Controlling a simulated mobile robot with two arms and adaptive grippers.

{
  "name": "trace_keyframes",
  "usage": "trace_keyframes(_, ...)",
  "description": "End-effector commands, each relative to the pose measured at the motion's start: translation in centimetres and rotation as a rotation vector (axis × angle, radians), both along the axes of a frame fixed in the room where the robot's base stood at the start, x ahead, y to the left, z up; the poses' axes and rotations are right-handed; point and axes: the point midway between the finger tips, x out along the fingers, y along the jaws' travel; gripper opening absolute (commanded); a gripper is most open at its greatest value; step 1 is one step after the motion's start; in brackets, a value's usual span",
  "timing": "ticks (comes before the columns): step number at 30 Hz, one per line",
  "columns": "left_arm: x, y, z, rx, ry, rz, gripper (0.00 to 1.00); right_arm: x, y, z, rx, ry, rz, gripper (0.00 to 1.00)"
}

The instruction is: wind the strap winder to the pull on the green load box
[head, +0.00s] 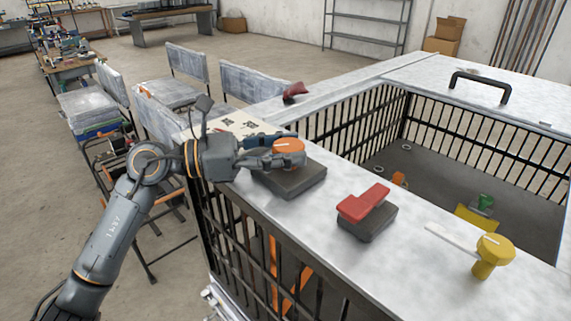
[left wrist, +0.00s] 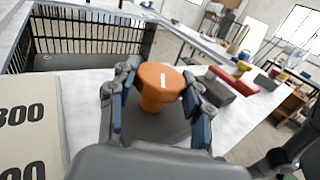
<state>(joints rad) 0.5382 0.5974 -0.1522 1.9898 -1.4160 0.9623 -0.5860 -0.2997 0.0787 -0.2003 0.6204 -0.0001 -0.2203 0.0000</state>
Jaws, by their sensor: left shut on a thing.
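An orange round knob (head: 288,147) with a white line on top stands on a dark grey base (head: 296,182) on the pale top of the cage. My left gripper (head: 285,158) is shut on this knob from the left. In the left wrist view the orange knob (left wrist: 160,82) sits between the two fingers, its white line pointing roughly away from the wrist. A small green thing (head: 486,202) is inside the cage at the right, by a yellow piece (head: 476,219). I cannot tell whether it is the load box. No strap is clearly visible. My right gripper is not in view.
A red lever on a grey block (head: 367,222) and a yellow knob (head: 494,250) stand along the cage's near top. A printed board (head: 232,126) lies behind my left gripper. A dark red thing (head: 294,92) is on the far rim. Chairs (head: 186,65) stand left.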

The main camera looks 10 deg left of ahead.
Motion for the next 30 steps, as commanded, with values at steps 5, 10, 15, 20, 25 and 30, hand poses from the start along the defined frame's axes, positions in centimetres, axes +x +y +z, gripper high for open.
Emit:
trace_keyframes(5, 0.06, 0.02, -0.11, 0.002, 0.001, -0.023, 0.17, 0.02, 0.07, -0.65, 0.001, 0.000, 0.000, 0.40)
trace_keyframes(10, 0.04, 0.01, -0.04, 0.002, 0.002, -0.026, 0.17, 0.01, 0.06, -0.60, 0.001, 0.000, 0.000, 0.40)
trace_keyframes(15, 0.04, 0.01, -0.04, 0.002, 0.002, -0.026, 0.17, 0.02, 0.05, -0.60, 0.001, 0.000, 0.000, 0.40)
trace_keyframes(20, 0.04, 0.00, -0.05, 0.001, 0.002, -0.026, 0.72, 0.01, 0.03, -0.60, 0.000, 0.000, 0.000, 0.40)
trace_keyframes(25, 0.04, -0.01, -0.04, 0.001, 0.002, -0.026, 0.72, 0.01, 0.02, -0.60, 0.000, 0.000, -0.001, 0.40)
trace_keyframes(30, -0.04, 0.22, -0.06, 0.001, 0.003, -0.025, 0.72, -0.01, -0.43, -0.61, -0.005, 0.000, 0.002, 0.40)
